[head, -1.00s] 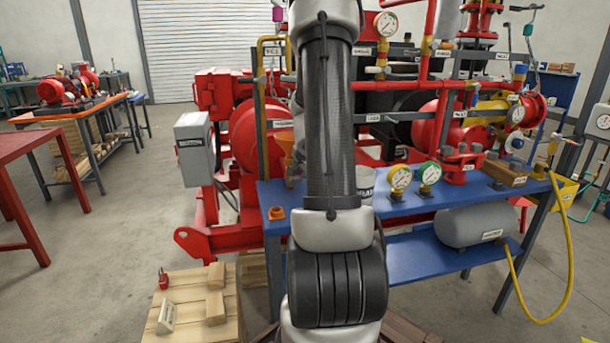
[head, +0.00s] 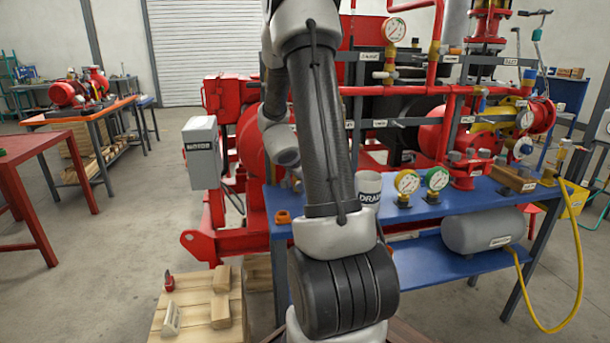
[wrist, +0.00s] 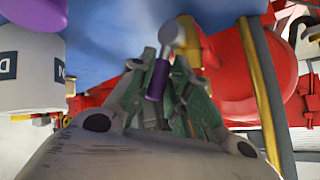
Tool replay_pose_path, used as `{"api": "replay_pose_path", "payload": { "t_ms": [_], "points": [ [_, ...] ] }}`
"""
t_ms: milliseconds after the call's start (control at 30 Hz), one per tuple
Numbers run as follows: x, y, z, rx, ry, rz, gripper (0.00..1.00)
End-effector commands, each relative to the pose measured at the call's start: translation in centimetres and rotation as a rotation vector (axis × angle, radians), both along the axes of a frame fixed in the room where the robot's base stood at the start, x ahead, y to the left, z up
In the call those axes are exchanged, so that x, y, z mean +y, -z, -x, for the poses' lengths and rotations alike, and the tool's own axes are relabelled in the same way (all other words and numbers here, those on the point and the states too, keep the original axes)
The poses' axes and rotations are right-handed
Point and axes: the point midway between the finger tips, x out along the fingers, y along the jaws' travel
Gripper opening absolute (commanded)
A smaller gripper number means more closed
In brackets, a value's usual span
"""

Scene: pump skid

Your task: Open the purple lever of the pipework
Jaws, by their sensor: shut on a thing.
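The purple lever (wrist: 157,80) shows in the middle of the wrist view, its purple grip hanging from a pale round metal end. My gripper (wrist: 163,70) has its grey-green fingers on both sides of this grip and is shut on it. In the head view my arm covers the middle of the pipework (head: 440,90), and neither the lever nor my gripper can be made out there. Another purple part (wrist: 35,12) sits above a white labelled cylinder at the upper left of the wrist view.
A yellow pipe (wrist: 262,95) and red parts stand close right of my gripper. In the head view, the blue bench (head: 450,203) carries gauges (head: 406,182) and a white DRAIN container (head: 369,190). A grey box (head: 200,150) stands left; open floor lies farther left.

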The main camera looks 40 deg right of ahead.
Motion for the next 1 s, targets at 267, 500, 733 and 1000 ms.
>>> {"api": "replay_pose_path", "payload": {
  "t_ms": [267, 500, 733, 1000],
  "points": [
    [0.1, 0.1, 0.0, 0.001, -0.001, -0.001, 0.0],
    [0.1, 0.1, 0.0, 0.001, -0.001, -0.001, 0.4],
    [0.0, 0.0, 0.0, 0.001, -0.001, -0.001, 0.4],
    [1.2, -1.3, 0.6, -0.003, -0.001, 0.0, 0.4]
  ]
}}
